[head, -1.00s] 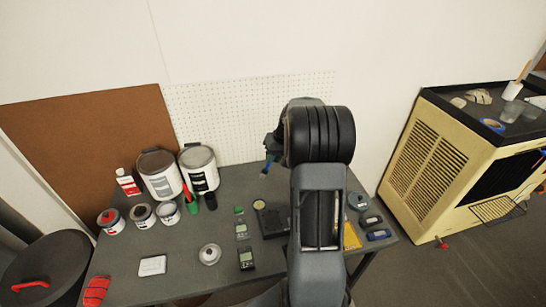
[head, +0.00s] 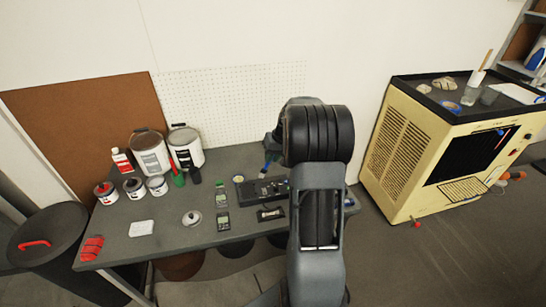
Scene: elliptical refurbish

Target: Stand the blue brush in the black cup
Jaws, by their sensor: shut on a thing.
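The blue brush (head: 267,166) shows just left of my arm, with only a small part visible. My gripper (head: 272,150) is mostly hidden behind my own arm; it is shut on the brush and holds it above the back right part of the table (head: 160,258). The black cup (head: 194,175) stands upright on the table in front of the large paint cans, to the left of my gripper and apart from it. Its inside is too small to make out. A green cup (head: 178,179) with a red-handled thing in it stands close to its left.
Two large paint cans (head: 150,153) and several small cans stand behind and left of the cups. A black device (head: 264,189), handheld meters (head: 221,198) and a round lid (head: 191,219) lie on the table. A cream cabinet (head: 392,150) stands at right.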

